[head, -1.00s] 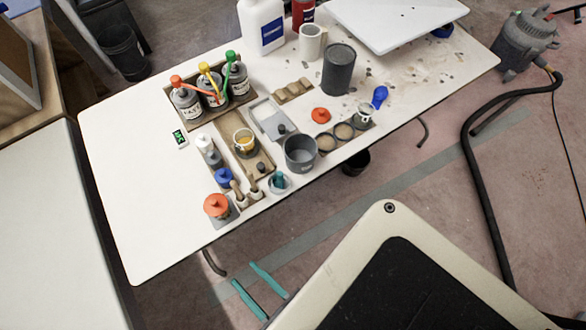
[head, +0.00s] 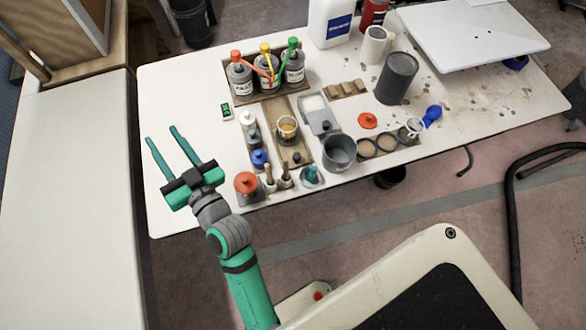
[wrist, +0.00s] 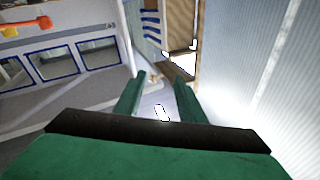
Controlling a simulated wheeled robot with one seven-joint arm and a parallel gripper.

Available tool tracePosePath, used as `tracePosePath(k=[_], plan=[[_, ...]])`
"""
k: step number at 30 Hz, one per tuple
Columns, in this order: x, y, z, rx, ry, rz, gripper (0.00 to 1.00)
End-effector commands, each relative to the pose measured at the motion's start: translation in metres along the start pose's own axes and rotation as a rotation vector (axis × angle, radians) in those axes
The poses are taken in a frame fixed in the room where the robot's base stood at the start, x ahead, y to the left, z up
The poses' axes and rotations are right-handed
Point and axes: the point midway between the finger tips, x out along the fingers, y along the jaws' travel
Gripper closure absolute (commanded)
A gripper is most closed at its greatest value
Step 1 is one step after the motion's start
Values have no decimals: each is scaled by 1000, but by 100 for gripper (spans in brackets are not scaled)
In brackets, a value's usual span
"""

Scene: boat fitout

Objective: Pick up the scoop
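A blue scoop-shaped piece (head: 432,116), which looks like the scoop, lies on the right part of the white table (head: 185,95) in the head view. Its rounded end points up and right, and its other end is close to a small whitish cup (head: 412,128). My gripper (head: 161,133) is open and empty over the table's left end, far left of the blue piece. Its two green fingers also show spread apart in the wrist view (wrist: 158,80), with nothing between them. The scoop is not visible in the wrist view.
A bottle rack (head: 266,78), a grey pot (head: 339,153), a dark cylinder (head: 397,78), an orange lid (head: 368,121) and several small containers crowd the table's middle. A white board (head: 475,35) is at back right. The table's left end is mostly clear.

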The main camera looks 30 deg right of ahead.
Motion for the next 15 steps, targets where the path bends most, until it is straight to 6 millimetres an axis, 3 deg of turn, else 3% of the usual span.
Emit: tracePosePath(k=[1,6,15], plan=[[15,-2,-16,-27,20,-33,64],[50,-16,-56,-137,46,-160,64],[82,-32,-99,-421,18,-382,64]])
